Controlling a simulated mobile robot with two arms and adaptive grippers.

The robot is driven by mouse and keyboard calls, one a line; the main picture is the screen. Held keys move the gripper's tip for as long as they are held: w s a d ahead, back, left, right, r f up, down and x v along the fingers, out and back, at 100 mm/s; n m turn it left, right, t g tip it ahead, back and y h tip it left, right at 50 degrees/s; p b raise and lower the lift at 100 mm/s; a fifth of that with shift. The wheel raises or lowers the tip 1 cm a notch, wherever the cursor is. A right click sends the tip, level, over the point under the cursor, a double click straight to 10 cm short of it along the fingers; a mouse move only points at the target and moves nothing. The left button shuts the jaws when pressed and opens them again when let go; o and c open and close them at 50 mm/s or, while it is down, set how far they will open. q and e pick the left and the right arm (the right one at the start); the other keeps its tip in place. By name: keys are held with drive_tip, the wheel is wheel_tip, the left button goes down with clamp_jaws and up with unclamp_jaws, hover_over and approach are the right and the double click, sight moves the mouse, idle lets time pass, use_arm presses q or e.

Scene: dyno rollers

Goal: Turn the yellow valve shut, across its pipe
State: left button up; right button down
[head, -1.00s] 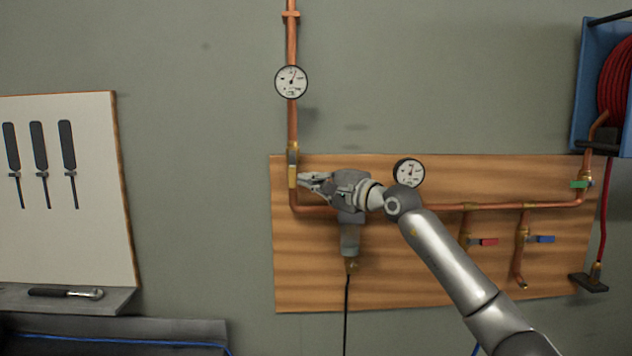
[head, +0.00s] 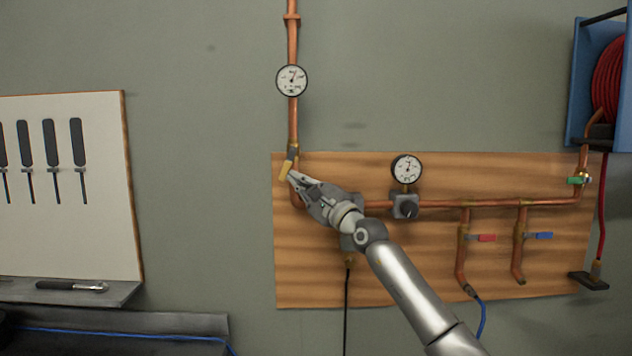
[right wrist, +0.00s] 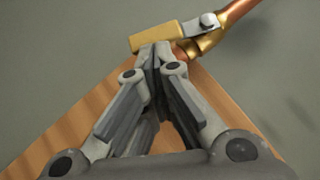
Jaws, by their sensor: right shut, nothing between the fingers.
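The yellow valve handle (head: 286,171) sits on the vertical copper pipe (head: 293,125) at the left end of the wooden board. It is tilted, its lower end to the left, at an angle to the pipe and not square across it. My right gripper (head: 291,177) is shut and empty, its fingertips at the handle's lower part. In the right wrist view the closed fingertips (right wrist: 157,52) are right against or very near the yellow handle (right wrist: 153,37), beside the brass valve body (right wrist: 207,42). Exact contact cannot be told. My left gripper is out of view.
The wooden board (head: 420,270) carries a horizontal copper pipe, a gauge (head: 407,169), a dark regulator (head: 405,206), and red (head: 487,238), blue (head: 540,236) and green (head: 577,181) handles. Another gauge (head: 292,81) is above the valve.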

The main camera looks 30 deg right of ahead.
sight(284, 180)
drive_tip(key=a+m+t+h, duration=0.1)
drive_tip(key=m, duration=0.1)
drive_tip(key=w+a+m+t+h, duration=0.1)
drive_tip(key=m+h, duration=0.1)
drive_tip(key=m, duration=0.1)
drive_tip(key=w+a+m+t+h, duration=0.1)
drive_tip(key=m+h, duration=0.1)
drive_tip(key=m, duration=0.1)
drive_tip(key=shift+a+b, duration=0.2)
drive_tip(key=shift+b, duration=0.15)
drive_tip(key=shift+w+a+r+m+g+h+b, duration=0.15)
drive_tip(key=shift+w+a+r+m+h+b, duration=0.45)
drive_tip(key=shift+m+h, duration=1.25)
drive_tip(key=shift+a+r+m+g+h+b, duration=0.25)
drive_tip(key=shift+m+h+b, duration=0.7)
drive_tip(key=shift+m+h, duration=0.9)
drive_tip(key=shift+w+a+r+m+g+h+b, duration=0.1)
drive_tip(key=shift+w+a+r+m+h+b, duration=0.55)
drive_tip(key=shift+m+h, duration=1.15)
drive_tip(key=shift+s+f+y, duration=0.25)
drive_tip(key=shift+y, duration=0.15)
